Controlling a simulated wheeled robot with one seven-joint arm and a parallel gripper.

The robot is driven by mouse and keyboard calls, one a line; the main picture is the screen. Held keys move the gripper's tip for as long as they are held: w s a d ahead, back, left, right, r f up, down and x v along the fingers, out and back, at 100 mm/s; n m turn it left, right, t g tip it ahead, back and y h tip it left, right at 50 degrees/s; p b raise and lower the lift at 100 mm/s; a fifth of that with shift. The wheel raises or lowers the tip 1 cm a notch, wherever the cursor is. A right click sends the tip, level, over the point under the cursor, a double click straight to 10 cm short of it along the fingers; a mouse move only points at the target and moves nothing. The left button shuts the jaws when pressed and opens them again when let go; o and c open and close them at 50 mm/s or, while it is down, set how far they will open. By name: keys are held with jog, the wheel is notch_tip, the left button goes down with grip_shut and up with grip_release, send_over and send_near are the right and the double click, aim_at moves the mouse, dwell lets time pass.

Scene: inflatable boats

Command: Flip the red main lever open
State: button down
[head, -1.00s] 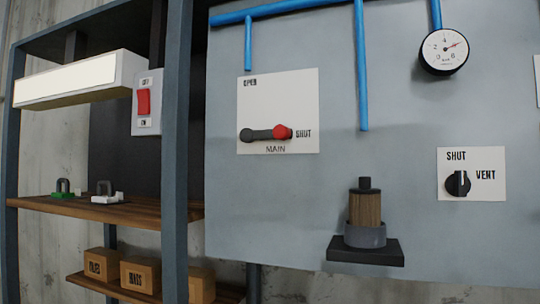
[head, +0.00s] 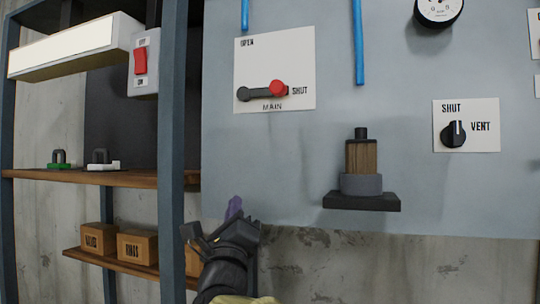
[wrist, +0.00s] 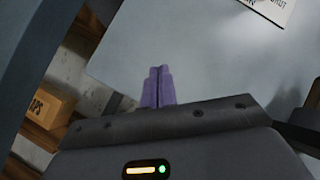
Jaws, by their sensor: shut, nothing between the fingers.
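The main lever (head: 262,93) is a dark arm with a red knob (head: 278,88) on a white plate (head: 300,55) marked OPEN at top left and SHUT at right. The lever lies nearly level, its knob at the SHUT label. My gripper (head: 234,205) is below the plate, near the panel's lower left corner, well apart from the lever. In the wrist view its purple fingers (wrist: 158,87) are together with nothing between them. Only a corner of a white plate (wrist: 272,8) shows there; the lever is out of that view.
A blue-grey post (head: 172,150) and wooden shelves (head: 130,179) with boxes (head: 136,246) stand at left. A wood-handled tool (head: 362,157) stands on a black ledge (head: 362,201) right of my gripper. A vent knob (head: 454,134) is farther right. The panel between gripper and plate is clear.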

jog(key=s+d+r+m+g+h, duration=0.1)
jog(key=s+r+m+h, duration=0.2)
jog(key=m+h, duration=0.4)
jog(key=s+d+r+m+g+h, duration=0.1)
jog(key=s+r+m+h, duration=0.3)
jog(key=m+h, duration=0.3)
jog(key=r+m, duration=0.1)
jog(key=m, duration=0.4)
jog(key=shift+d+r+m+h, duration=0.2)
jog(key=shift+r+m+h, duration=0.1)
jog(key=shift+r+m, duration=0.1)
jog(key=shift+s, duration=0.15)
jog(key=p, duration=0.7)
send_near(279, 97)
jog(key=w, duration=0.1)
jog(key=w+d, duration=0.1)
jog(key=w, duration=0.1)
jog(key=shift+w+d+r, duration=0.15)
jog(key=shift+r, duration=0.25)
jog(key=r+p, duration=0.2)
jog(key=r, duration=0.1)
jog(key=shift+d+r+p, duration=0.15)
jog(key=shift+d+p, duration=0.2)
jog(key=shift+d+n+y+b, duration=0.15)
jog(key=shift+n+y+b, duration=0.25)
jog(key=shift+n+b, duration=0.1)
